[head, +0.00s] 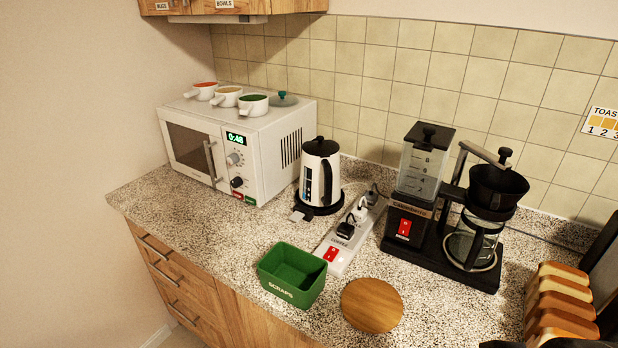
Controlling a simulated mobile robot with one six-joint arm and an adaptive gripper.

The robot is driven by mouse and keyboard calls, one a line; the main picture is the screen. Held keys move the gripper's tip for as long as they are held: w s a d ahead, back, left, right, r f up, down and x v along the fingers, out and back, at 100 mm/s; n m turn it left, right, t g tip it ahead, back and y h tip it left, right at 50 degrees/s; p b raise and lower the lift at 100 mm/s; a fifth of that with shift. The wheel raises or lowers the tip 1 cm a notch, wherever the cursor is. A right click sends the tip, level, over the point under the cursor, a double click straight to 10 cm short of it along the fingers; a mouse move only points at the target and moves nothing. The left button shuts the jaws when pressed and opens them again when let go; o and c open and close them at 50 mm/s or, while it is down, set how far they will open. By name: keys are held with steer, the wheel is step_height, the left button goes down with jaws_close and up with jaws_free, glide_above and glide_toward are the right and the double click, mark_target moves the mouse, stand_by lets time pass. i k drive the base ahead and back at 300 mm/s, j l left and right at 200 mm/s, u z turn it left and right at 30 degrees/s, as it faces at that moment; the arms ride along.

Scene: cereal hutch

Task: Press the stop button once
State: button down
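The white microwave (268,172) stands at the back left of the counter with its door shut. Its display (236,138) reads 0:48 in green. Two knobs sit below the display. At the bottom of the panel are a small red button (238,195) and a small green button (250,200), side by side. Their lettering is too small to read, so I cannot confirm which is marked stop. My gripper is not in view; only a dark sliver shows at the bottom right edge, and I cannot tell what it is.
Several small cups (253,105) stand on the microwave. A kettle (320,174), power strip (338,252), green scraps bin (291,274), wooden disc (372,305), coffee maker (404,234) and toast rack (560,303) occupy the counter. The counter before the microwave is clear.

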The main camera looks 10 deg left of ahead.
mark_target(238, 195)
steer(key=j+z, duration=0.2)
steer(key=j, duration=0.45)
steer(key=j+z, duration=0.15)
steer(key=j, duration=0.45)
steer(key=k+j+z, duration=0.2)
steer(key=j, duration=0.45)
